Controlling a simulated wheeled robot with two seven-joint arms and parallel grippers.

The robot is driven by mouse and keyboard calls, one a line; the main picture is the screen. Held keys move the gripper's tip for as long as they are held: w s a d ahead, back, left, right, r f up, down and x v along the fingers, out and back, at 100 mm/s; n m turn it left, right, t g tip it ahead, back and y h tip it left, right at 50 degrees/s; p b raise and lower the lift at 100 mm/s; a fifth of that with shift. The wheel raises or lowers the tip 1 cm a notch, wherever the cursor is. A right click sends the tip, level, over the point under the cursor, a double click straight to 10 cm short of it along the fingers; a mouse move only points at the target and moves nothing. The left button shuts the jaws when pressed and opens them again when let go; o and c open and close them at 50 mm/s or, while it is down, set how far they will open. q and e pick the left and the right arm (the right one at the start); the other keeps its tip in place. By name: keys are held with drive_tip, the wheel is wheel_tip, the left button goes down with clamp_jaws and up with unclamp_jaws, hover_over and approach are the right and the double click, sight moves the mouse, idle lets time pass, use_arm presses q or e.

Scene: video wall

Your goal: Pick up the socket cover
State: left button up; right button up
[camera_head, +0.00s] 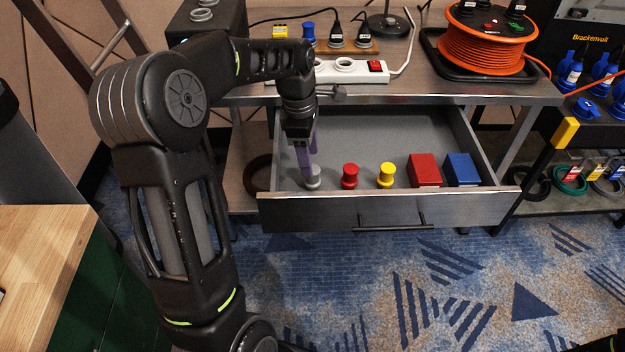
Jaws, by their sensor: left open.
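My left gripper (306,168) reaches down into the open drawer (285,212) with its purple-grey fingers pointing down, open. A small grey knob-shaped piece (314,178), which looks like a socket cover, stands on the drawer floor at the fingertips. The fingers partly hide it, and I cannot tell whether they touch it. A red knob-shaped piece (350,176) and a yellow one (387,175) of like form stand to its right. My right gripper is not in view.
A red box (424,170) and a blue box (462,170) stand at the drawer's right. The drawer's back half is clear. Above, the tabletop edge (440,98) overhangs the drawer, and a white power strip (345,71) and an orange cable reel (484,48) sit on top.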

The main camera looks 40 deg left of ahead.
sight(314, 178)
use_arm(q)
drive_tip(key=shift+w+d+f, duration=0.1)
drive_tip(key=shift+d+f, duration=0.05)
drive_tip(key=shift+f, duration=1.15)
drive_tip(key=f, duration=0.1)
drive_tip(key=f+b, duration=0.1)
drive_tip(key=f, duration=0.3)
drive_tip(key=shift+w+d+f+b, duration=0.1)
drive_tip(key=shift+w+d+b, duration=0.1)
drive_tip(key=shift+d+b, duration=0.15)
drive_tip(key=shift+c, duration=0.2)
clamp_jaws()
